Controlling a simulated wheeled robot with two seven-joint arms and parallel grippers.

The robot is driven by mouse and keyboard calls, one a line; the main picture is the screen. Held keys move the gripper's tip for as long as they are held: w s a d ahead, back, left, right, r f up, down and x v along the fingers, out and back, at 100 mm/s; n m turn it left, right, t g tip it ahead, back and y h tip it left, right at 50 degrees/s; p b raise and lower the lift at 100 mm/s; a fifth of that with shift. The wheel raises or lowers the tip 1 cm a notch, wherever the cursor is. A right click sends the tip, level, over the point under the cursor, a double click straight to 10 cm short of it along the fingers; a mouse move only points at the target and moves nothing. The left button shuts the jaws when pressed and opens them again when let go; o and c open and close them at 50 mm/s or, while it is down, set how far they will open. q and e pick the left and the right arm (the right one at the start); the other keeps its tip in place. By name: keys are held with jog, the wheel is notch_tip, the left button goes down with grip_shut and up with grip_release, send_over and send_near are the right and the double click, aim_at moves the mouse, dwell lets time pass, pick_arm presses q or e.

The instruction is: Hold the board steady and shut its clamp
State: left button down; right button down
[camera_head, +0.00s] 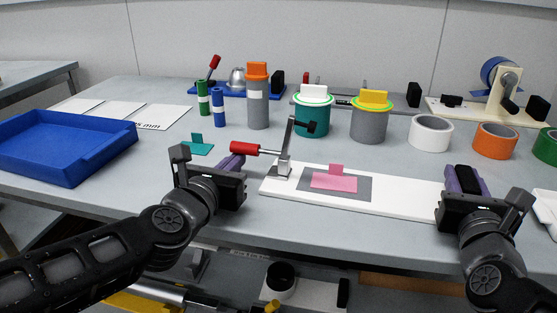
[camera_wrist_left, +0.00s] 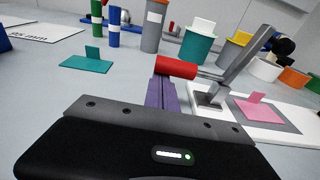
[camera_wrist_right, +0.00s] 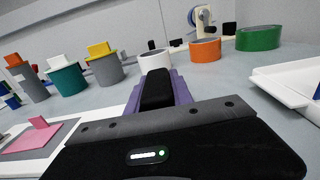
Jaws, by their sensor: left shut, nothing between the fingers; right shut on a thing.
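The white board (camera_head: 405,203) lies on the table, with a grey pad (camera_head: 362,191) and a pink tabbed piece (camera_head: 334,182) on it. Its clamp (camera_head: 284,168) stands at the left end. The clamp's arm rises off the pad with its black tip (camera_head: 309,127) in the air, and its red handle (camera_head: 244,148) points left, roughly level. My left gripper (camera_head: 236,163) is shut and empty, its fingertips close by the red handle; whether they touch cannot be told. My right gripper (camera_head: 467,180) is shut on a black block (camera_wrist_right: 156,88) at the board's right end.
A blue tray (camera_head: 70,150) is at left and a teal tabbed piece (camera_head: 197,147) lies behind my left gripper. Lidded cans (camera_head: 369,123) and tape rolls (camera_head: 431,133) stand behind the board. A white tray (camera_wrist_right: 285,82) is right of my right gripper.

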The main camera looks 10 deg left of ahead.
aim_at(233, 147)
pick_arm(q)
jog(key=shift+r, duration=0.1)
pick_arm(e)
jog(key=shift+f, duration=0.25)
pick_arm(q)
jog(key=shift+a+r+m+y, duration=0.2)
jog(key=shift+r+m+y, duration=0.3)
jog(key=shift+r+m, duration=0.95)
jog(key=r+m, duration=0.2)
jog(key=m, duration=0.1)
jog(key=shift+d+r, duration=0.35)
jog(key=shift+d, duration=0.05)
jog(key=d+r+m+t+y, duration=0.1)
jog(key=d+r+m, duration=0.4)
jog(key=m, duration=0.2)
jog(key=shift+s+d, duration=0.15)
jog(key=shift+s, duration=0.05)
jog(key=shift+d+r+m, duration=0.1)
jog(key=shift+r+m, duration=0.05)
jog(key=shift+m, duration=0.1)
jog(key=shift+s, duration=0.1)
